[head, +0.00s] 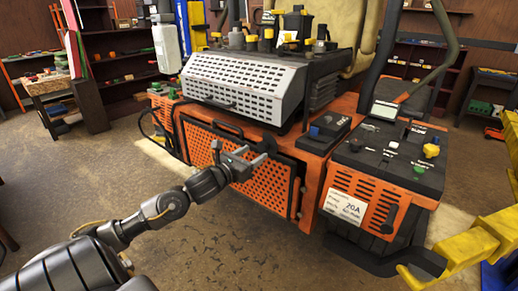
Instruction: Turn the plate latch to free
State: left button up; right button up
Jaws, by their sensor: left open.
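The orange perforated plate (265,187) stands upright in a dark frame on the front of the orange machine. A dark handle (228,126) runs along its top edge. A small dark upright piece (268,143) sits at the plate's upper right; I cannot tell whether it is the plate latch. My left gripper (239,153) is open in front of the upper middle of the plate, just left of that piece. It hides part of the plate, and I cannot tell whether it touches anything. My right gripper is not in view.
A white slotted cover (243,85) sits above the plate. A control box (390,155) with knobs and a label projects at the right. Yellow bars (470,245) stand at the lower right. A wooden bench (50,88) and shelves are behind. The floor in front is clear.

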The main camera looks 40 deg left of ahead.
aim_at(261, 149)
pick_arm(q)
jog(key=shift+w+p, duration=0.3)
jog(key=shift+w, duration=1.35)
